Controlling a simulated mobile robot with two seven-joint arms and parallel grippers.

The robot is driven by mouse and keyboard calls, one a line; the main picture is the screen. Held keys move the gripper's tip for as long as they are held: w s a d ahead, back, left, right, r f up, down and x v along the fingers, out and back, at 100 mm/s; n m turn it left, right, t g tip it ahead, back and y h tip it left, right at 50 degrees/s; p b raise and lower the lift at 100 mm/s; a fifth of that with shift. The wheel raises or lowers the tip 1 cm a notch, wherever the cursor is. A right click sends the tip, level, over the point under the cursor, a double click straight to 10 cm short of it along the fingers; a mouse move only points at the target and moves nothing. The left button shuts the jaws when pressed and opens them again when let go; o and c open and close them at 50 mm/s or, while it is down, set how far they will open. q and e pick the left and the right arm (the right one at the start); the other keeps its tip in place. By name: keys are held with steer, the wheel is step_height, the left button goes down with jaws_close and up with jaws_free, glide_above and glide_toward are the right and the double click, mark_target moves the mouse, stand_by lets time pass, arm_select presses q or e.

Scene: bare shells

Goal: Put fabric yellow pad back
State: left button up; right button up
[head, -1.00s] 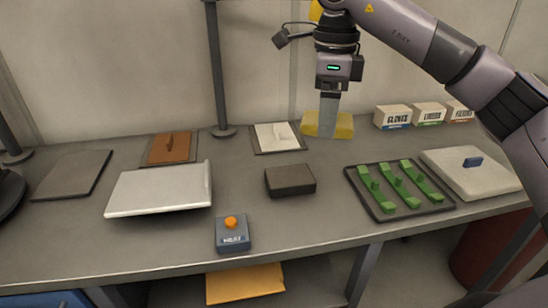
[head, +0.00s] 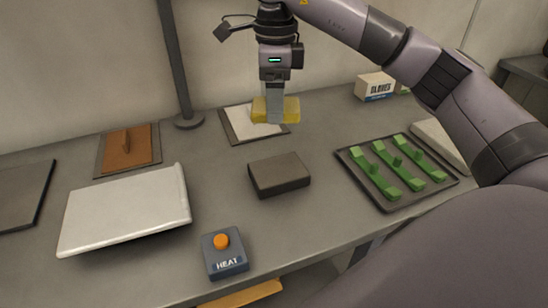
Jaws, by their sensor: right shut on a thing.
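The yellow pad (head: 291,108) is a thick yellow block in the head view, towards the back of the table. My right gripper (head: 274,112) points down and is shut on it, with the fingers across its middle. The pad overlaps the right part of a dark mat with a white pad (head: 238,121) in the picture and hides some of it. I cannot tell how high the yellow pad is above the table. My left gripper is not in view.
A brown pad (head: 126,150) on a mat and a tilted white plate (head: 125,210) are at left. A dark grey block (head: 279,174) sits mid-table, with a heat button box (head: 224,253) in front. A tray of green pieces (head: 397,170) and a gloves box (head: 374,87) are at right. A post (head: 174,60) stands behind.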

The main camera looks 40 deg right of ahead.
mark_target(275, 168)
step_height(275, 168, down, 13)
steer(key=shift+f+p, duration=0.1)
steer(key=shift+p, duration=0.4)
steer(key=shift+f, duration=0.25)
steer(key=shift+f, duration=0.15)
steer(key=o, duration=0.9)
steer(key=shift+o, duration=0.2)
steer(key=shift+r, duration=0.25)
step_height(275, 168, up, 12)
steer(key=shift+f+b, duration=0.1)
steer(key=shift+b, duration=0.6)
